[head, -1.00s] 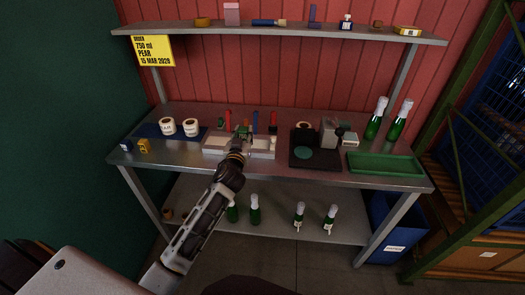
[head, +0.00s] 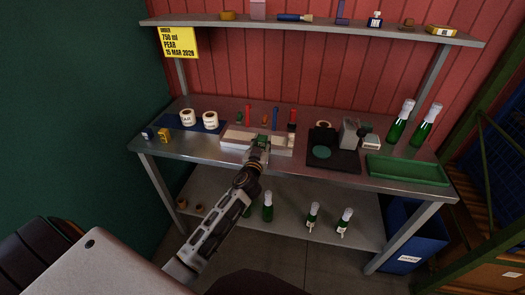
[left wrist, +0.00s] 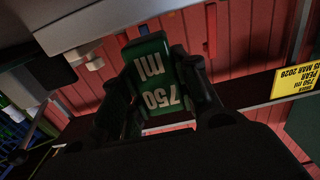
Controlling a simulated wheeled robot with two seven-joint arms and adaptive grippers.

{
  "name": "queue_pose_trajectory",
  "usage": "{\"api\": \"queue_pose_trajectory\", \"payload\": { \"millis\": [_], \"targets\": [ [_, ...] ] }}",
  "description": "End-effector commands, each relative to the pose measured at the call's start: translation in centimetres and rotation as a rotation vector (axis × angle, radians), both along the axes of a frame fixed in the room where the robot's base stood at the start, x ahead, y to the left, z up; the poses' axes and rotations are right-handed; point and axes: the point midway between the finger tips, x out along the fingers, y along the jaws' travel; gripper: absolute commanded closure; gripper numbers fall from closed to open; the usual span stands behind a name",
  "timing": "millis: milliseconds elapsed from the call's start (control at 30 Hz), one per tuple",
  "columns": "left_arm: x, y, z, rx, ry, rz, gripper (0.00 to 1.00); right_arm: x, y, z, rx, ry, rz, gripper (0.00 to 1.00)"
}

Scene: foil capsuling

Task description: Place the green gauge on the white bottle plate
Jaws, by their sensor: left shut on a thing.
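My left gripper (head: 260,146) is shut on the green gauge (head: 262,139). The gauge is a dark green block with "750 ml" in pale letters, seen upside down between the fingers in the left wrist view (left wrist: 153,75). The gripper is over the middle of a long whitish plate (head: 234,138) on the workbench and hides part of it. This seems to be the white bottle plate. A pale blocky surface (left wrist: 85,25) is at the upper left of the left wrist view. I cannot tell whether the gauge touches the plate. My right gripper is not in view.
On the metal bench (head: 190,150), white rolls (head: 188,117) stand left and a black stand (head: 340,160) is right of the plate. A green tray (head: 405,170) and green bottles (head: 399,123) are farther right. Several small coloured items stand behind the plate. A shelf (head: 300,27) hangs above.

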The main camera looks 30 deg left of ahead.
Motion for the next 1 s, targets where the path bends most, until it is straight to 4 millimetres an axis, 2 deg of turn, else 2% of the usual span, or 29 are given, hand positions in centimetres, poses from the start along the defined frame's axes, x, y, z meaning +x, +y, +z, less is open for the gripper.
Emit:
{"api": "queue_pose_trajectory", "payload": {
  "millis": [267, 567, 700, 1000],
  "targets": [
    [0.0, 0.0, -0.4, -0.001, 0.001, 0.0, 0.93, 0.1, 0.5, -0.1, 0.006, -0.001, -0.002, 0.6],
    [0.0, 0.0, -3.1, -0.001, 0.002, 0.0, 0.93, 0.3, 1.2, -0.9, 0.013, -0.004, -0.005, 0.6],
    [0.0, -0.1, -3.7, -0.001, 0.001, -0.001, 0.93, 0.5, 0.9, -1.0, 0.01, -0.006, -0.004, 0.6],
    [0.0, 0.0, -3.7, -0.001, 0.0, -0.001, 0.93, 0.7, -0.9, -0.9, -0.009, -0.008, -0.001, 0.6]
  ]
}}
